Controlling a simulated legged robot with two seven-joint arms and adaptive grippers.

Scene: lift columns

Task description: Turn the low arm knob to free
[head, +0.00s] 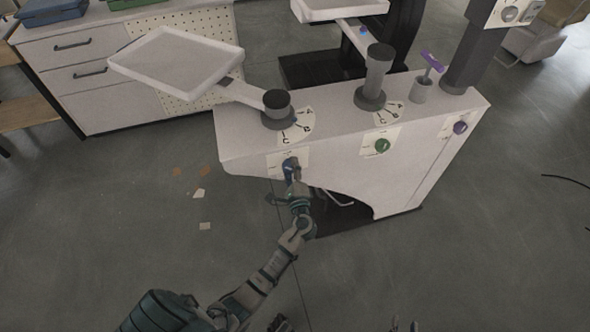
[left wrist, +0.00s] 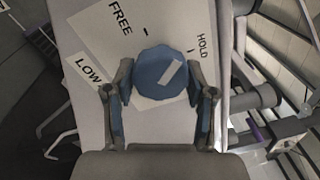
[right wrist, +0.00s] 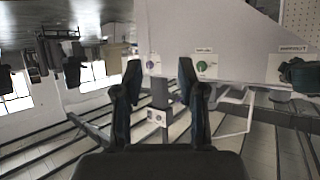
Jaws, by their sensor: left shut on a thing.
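The low arm knob is blue and many-sided (left wrist: 155,68), on a white plate (left wrist: 100,45) marked LOW, FREE and HOLD. A pale mark on its face slants toward the HOLD side at upper right in the left wrist view. In the head view the blue knob (head: 288,172) is on the cabinet's front left, partly hidden by my gripper. My left gripper (left wrist: 160,68) has a finger on each side of the knob and is shut on it. My right gripper (right wrist: 160,70) is open and empty, apart from the cabinet.
The white cabinet (head: 340,190) also carries a green knob (head: 382,146) and a purple knob (head: 460,127). A tray (head: 175,62) on a swing arm reaches out left above it. A purple T-handle (head: 432,62) stands on top. The floor in front is mostly clear.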

